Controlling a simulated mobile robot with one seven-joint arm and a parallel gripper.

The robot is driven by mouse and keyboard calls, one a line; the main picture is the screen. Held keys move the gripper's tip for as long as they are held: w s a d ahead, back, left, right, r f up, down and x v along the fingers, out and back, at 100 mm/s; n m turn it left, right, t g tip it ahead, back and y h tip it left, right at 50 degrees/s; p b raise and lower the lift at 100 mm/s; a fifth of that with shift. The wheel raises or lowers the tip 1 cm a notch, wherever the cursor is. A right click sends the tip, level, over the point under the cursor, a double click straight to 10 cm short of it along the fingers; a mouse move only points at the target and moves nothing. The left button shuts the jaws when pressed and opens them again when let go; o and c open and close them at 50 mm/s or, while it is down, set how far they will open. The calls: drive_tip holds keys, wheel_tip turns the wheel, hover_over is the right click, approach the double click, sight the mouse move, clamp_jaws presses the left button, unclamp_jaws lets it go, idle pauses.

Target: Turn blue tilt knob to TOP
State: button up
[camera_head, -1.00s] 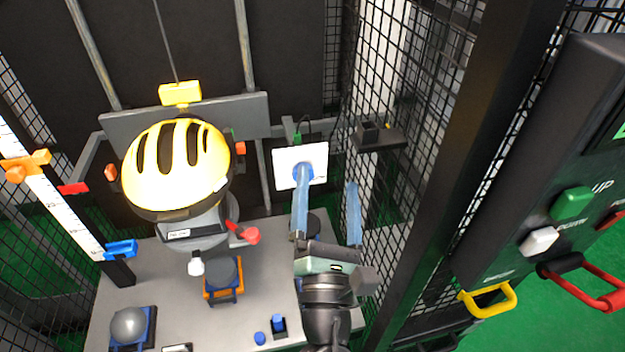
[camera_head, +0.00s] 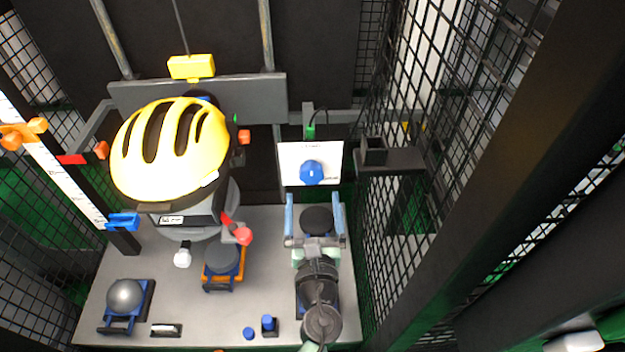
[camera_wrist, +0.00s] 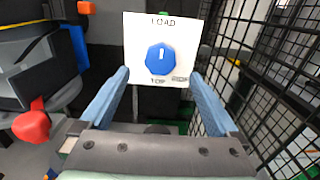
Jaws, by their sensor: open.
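The blue tilt knob (camera_head: 312,172) sits on a white panel (camera_head: 292,152) at the back of the tower, right of the yellow helmet. In the wrist view the blue knob (camera_wrist: 155,63) is faceted, and its short white mark points up toward the word LOAD. TOP is printed below the knob; a smaller label at lower right is hard to read. My gripper (camera_head: 314,197) is open and empty, below and in front of the panel, apart from the knob. In the wrist view its two blue fingers (camera_wrist: 159,75) stand either side of the panel's lower part.
The yellow helmet (camera_head: 170,150) on its headform and a red-tipped lever (camera_head: 242,235) are to the left. A dark bracket (camera_head: 390,158) and mesh wall (camera_head: 440,170) stand close on the right. Black round-topped stands (camera_head: 222,257) rise from the grey base plate (camera_head: 190,295).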

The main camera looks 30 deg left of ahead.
sight(312, 178)
drive_tip(key=shift+b+x, duration=0.35)
drive_tip(key=shift+x, duration=2.6)
drive_tip(key=c, duration=1.4)
